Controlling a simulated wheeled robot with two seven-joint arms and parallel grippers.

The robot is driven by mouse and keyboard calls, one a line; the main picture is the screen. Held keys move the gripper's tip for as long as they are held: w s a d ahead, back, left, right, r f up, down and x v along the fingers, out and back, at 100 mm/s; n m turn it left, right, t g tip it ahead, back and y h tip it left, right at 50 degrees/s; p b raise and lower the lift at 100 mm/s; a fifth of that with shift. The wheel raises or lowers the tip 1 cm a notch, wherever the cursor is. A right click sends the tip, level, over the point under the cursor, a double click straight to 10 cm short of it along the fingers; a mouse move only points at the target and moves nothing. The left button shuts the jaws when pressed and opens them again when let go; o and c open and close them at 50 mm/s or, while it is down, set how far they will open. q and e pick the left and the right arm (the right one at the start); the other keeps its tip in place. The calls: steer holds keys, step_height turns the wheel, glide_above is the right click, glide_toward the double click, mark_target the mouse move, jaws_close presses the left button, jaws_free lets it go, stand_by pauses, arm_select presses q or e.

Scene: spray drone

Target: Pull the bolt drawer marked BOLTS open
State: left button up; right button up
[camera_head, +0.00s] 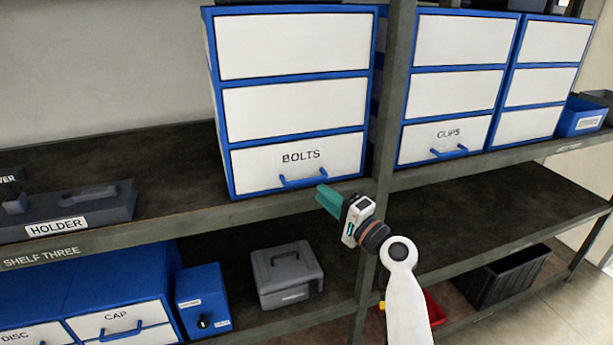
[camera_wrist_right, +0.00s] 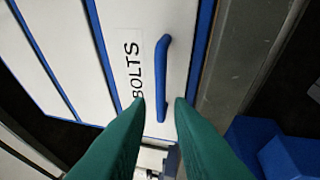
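The BOLTS drawer (camera_head: 345,158) is the bottom white drawer of a blue-framed cabinet on the upper shelf. It looks closed, with its front level with the drawers above. Its blue handle (camera_head: 303,181) sits under the BOLTS label. My right gripper (camera_head: 325,194) is just right of and below the handle. In the right wrist view its green fingers (camera_wrist_right: 162,102) are open, with the lower end of the blue handle (camera_wrist_right: 163,80) showing between and beyond their tips. I cannot tell whether they touch it. My left gripper is not in view.
A CLIPS drawer (camera_head: 474,144) sits to the right, behind a grey upright post (camera_head: 392,95). The shelf edge (camera_head: 270,207) runs just below the BOLTS drawer. A HOLDER block (camera_head: 100,210) stands at left. A grey case (camera_head: 286,275) is on the lower shelf.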

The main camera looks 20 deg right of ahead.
mark_target(306, 181)
steer(key=p+x, duration=0.1)
steer(key=x, duration=0.6)
steer(key=shift+f, duration=0.1)
jaws_close()
